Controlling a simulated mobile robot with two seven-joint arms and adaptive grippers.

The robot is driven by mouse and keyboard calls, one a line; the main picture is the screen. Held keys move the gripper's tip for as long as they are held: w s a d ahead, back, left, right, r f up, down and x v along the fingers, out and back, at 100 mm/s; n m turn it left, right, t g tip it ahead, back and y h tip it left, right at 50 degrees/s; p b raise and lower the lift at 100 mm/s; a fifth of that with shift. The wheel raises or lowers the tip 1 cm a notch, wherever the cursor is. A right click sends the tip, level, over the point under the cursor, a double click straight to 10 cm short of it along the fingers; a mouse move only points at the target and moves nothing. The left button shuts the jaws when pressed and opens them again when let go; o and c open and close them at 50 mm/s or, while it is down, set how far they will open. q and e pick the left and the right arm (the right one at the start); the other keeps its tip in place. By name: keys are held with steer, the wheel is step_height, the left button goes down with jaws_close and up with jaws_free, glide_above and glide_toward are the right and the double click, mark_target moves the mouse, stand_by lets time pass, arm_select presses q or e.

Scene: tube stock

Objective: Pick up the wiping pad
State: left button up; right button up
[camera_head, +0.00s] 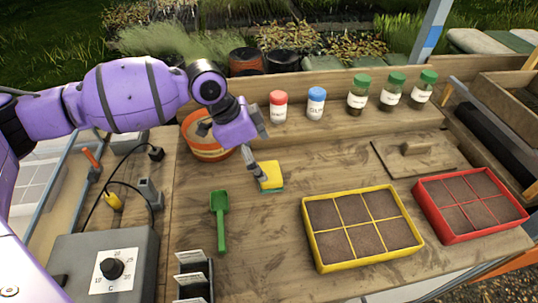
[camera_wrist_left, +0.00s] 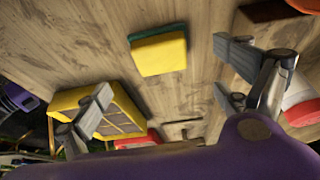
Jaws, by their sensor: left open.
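The wiping pad (camera_head: 272,177) is a small block, yellow on top with a green layer, lying on the wooden bench near the middle. It also shows in the left wrist view (camera_wrist_left: 158,52), above and between my spread fingers. My left gripper (camera_head: 262,150) is open and empty, with a grey finger hanging over the pad's left side in the head view. In the left wrist view the open fingers (camera_wrist_left: 163,80) stand wide apart, with nothing between them. I cannot tell whether a finger touches the pad. My right gripper is not in view.
A terracotta pot (camera_head: 206,150) stands behind my left gripper. A green scoop (camera_head: 220,212) lies left of the pad. Yellow (camera_head: 312,233) and red (camera_head: 443,225) trays stand to the right. Lidded jars (camera_head: 278,108) line the back. A grey control box (camera_head: 82,277) is front left.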

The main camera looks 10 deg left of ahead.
mark_target(269, 171)
arm_select(q)
steer(key=shift+w+f, duration=0.1)
steer(key=shift+f, duration=0.05)
steer(key=x, duration=0.3)
steer(key=shift+s+d+f, duration=0.1)
steer(key=shift+s+d, duration=0.1)
steer(key=shift+d, duration=0.05)
steer(key=x, duration=0.3)
steer(key=shift+w+d+f, duration=0.1)
steer(key=shift+w+f, duration=0.2)
steer(key=shift+f, duration=0.05)
steer(key=c, duration=1.3)
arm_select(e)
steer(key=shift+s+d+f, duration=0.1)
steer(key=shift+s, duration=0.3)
